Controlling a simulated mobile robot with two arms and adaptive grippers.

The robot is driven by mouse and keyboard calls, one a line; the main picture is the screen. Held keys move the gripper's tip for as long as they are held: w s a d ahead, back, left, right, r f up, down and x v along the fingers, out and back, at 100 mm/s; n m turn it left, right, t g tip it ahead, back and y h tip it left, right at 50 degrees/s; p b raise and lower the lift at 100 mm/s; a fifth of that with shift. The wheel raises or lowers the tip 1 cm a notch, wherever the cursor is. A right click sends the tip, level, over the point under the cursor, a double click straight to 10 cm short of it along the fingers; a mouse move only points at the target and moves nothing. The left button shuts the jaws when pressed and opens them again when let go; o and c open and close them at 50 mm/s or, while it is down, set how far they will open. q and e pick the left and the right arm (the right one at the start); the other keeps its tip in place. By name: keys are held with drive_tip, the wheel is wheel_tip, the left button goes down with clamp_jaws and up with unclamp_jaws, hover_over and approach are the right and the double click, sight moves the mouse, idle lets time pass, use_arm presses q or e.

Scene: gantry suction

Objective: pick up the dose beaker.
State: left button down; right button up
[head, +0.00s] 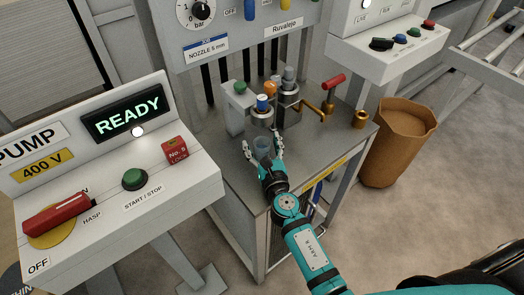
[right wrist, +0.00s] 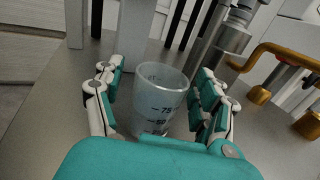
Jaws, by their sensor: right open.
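The dose beaker (right wrist: 160,95) is a clear, slightly tapered cup with dark graduation marks. It stands upright on the grey metal bench (head: 235,180). It also shows in the head view (head: 262,149), just beyond my right gripper's palm. My right gripper (head: 263,145) is open, with one finger on each side of the beaker. In the right wrist view its fingers (right wrist: 160,100) flank the beaker with a visible gap on both sides. The beaker's lower front is partly hidden by my gripper's palm. My left gripper is not in view.
Behind the beaker stand a grey post with a green button (head: 240,88) and a metal valve assembly (head: 288,95). A pump panel (head: 130,190) stands at the left, a brown bin (head: 400,140) at the right.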

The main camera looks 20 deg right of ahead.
drive_tip(key=c, duration=1.3)
drive_tip(key=shift+r, duration=0.1)
drive_tip(key=shift+c, duration=0.2)
